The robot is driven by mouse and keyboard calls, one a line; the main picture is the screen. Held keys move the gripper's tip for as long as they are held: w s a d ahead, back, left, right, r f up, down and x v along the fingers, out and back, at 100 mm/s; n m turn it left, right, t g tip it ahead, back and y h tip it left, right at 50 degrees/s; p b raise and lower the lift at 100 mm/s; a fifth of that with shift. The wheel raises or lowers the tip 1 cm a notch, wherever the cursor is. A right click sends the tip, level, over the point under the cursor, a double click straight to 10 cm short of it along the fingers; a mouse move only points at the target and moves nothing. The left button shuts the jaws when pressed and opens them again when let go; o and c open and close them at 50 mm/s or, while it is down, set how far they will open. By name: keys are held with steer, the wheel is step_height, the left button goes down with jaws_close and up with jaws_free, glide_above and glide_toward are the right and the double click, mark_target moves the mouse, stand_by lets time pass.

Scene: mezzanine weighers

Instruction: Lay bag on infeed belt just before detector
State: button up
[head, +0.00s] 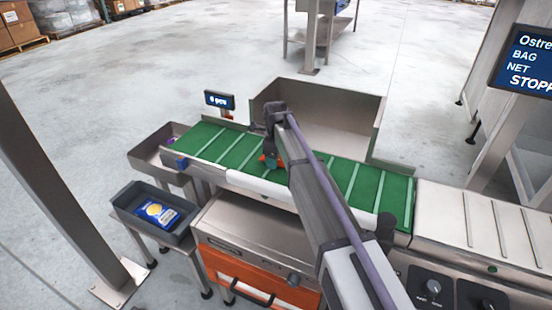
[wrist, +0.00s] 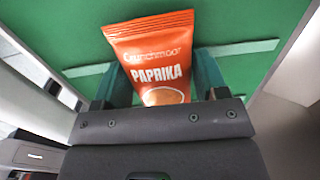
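An orange bag (wrist: 150,58) marked PAPRIKA is between the two teal fingers of my gripper (wrist: 164,78) in the wrist view. The fingers press against its sides, and its lower part is hidden behind the gripper body. In the head view only a bit of the orange bag (head: 269,161) shows beside my gripper (head: 272,150), over the green cleated belt (head: 364,189). The belt also fills the background of the wrist view (wrist: 60,30). I cannot tell whether the bag touches the belt. I cannot make out which part is the detector.
A steel bin (head: 372,117) stands behind the belt. A small display (head: 219,100) and a steel tray (head: 146,154) are at its left end. A grey tray (head: 128,211) holds a blue bag (head: 158,215). A steel slatted section (head: 450,214) and a screen (head: 527,62) are at right.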

steer(key=o, duration=0.4)
steer(key=shift+c, duration=0.2)
step_height(320, 180, up, 12)
steer(key=p, duration=1.2)
steer(key=shift+r, duration=0.2)
steer(key=s+d+n, duration=1.1)
steer(key=s, duration=0.4)
steer(key=s+d+n, duration=1)
steer(key=s+d, duration=0.1)
steer(key=s, duration=0.4)
steer(key=shift+d+n, duration=0.3)
steer(key=shift+n, duration=0.1)
steer(key=shift+o, duration=0.5)
